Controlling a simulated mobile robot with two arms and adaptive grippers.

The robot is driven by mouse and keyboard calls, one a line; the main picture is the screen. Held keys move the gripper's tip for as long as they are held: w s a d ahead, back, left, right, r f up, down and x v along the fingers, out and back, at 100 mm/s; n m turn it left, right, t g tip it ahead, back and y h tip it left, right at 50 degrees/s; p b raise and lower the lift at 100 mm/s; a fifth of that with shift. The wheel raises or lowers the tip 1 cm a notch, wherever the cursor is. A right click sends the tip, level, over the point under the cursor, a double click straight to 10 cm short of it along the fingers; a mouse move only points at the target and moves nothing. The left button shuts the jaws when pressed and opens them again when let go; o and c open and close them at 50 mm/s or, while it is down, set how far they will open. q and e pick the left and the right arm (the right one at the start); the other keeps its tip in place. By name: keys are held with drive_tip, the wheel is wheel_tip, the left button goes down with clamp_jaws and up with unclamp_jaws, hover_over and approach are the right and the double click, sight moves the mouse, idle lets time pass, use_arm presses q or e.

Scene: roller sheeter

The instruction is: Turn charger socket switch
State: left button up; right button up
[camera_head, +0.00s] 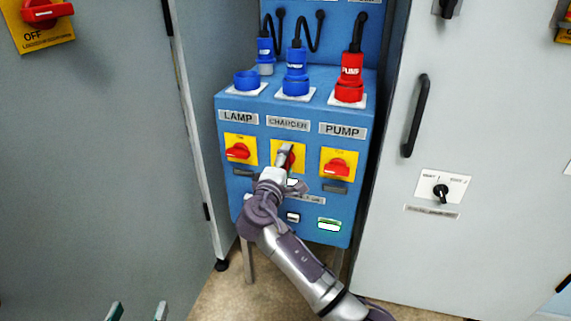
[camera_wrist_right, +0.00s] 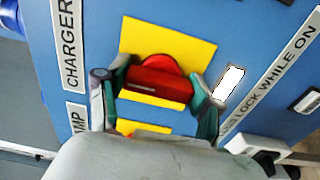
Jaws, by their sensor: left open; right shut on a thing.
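The charger switch is a red knob on a yellow plate under the CHARGER label, in the middle of the blue panel. In the wrist view the red knob (camera_wrist_right: 160,82) lies between the two fingers of my right gripper (camera_wrist_right: 158,92). In the head view my right gripper (camera_head: 287,162) covers most of the knob, with some yellow plate (camera_head: 300,150) showing around it. The right gripper is shut on the knob. My left gripper (camera_head: 137,312) is open and empty at the bottom left, with only its fingertips in view.
The red lamp switch (camera_head: 238,151) and red pump switch (camera_head: 336,168) flank the charger switch. Blue plugs (camera_head: 296,62) and a red plug (camera_head: 351,68) stand above. A grey cabinet (camera_head: 480,240) with a black handle (camera_head: 416,115) is at the right, another (camera_head: 90,170) at the left.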

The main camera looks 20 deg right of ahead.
drive_tip(key=shift+f, duration=0.15)
drive_tip(key=o, duration=1.2)
drive_tip(key=shift+c, duration=0.2)
drive_tip(key=shift+s+a, duration=0.1)
drive_tip(key=v, duration=1.1)
drive_tip(key=shift+s+a, duration=0.25)
drive_tip(key=shift+s, duration=0.05)
